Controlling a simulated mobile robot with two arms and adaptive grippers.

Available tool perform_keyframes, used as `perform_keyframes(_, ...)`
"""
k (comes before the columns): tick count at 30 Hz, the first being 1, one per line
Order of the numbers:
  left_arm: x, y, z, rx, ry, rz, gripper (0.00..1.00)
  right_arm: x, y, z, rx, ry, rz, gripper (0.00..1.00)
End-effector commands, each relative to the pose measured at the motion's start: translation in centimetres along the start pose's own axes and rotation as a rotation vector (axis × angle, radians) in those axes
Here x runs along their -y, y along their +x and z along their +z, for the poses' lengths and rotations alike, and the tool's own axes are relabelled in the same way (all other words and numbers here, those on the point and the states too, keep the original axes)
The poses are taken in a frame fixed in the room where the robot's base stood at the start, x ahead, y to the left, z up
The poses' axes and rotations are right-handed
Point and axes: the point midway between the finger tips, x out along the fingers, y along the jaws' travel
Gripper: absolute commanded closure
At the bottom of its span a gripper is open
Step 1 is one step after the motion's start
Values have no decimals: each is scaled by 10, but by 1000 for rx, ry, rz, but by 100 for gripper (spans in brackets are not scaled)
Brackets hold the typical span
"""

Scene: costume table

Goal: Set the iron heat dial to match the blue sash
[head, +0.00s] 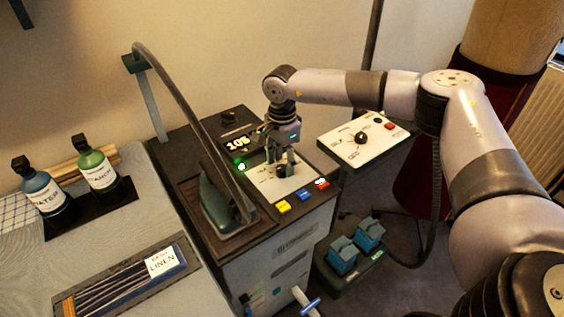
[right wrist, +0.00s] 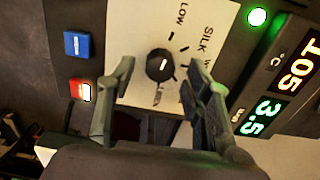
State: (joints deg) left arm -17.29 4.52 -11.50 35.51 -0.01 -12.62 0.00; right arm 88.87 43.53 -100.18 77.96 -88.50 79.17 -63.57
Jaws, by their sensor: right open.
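The heat dial is a round black knob (right wrist: 160,65) with a white mark, on a white panel (right wrist: 130,30) printed LOW and SILK. The mark's exact setting is hard to tell. In the head view the dial (head: 282,171) is partly hidden by my right gripper (head: 284,160), which points down over it. In the right wrist view my right gripper (right wrist: 160,75) is open, a finger on either side of the knob; contact is not clear. A dark blue folded, striped cloth (head: 125,290), likely the sash, lies in a tray with a LINEN card (head: 161,262). My left gripper is not seen.
The display (right wrist: 290,70) reads 105 and 3.5, beside a lit green lamp (right wrist: 257,17). The iron (head: 222,205) stands left of the panel. Yellow (head: 283,207), blue and red buttons line the front edge. Another control panel (head: 362,138) stands right; bottles (head: 98,170) stand left.

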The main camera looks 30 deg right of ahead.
Motion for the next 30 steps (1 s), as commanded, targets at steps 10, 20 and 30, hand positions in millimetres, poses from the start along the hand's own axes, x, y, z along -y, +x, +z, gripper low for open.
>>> perform_keyframes(10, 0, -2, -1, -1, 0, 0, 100, 0, 13, 0, 1, 0, -1, 54)
perform_keyframes(20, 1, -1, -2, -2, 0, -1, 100, 0, 13, 0, 1, 0, -1, 69)
perform_keyframes(30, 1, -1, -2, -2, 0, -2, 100, 0, 12, 0, 1, 0, -2, 91)
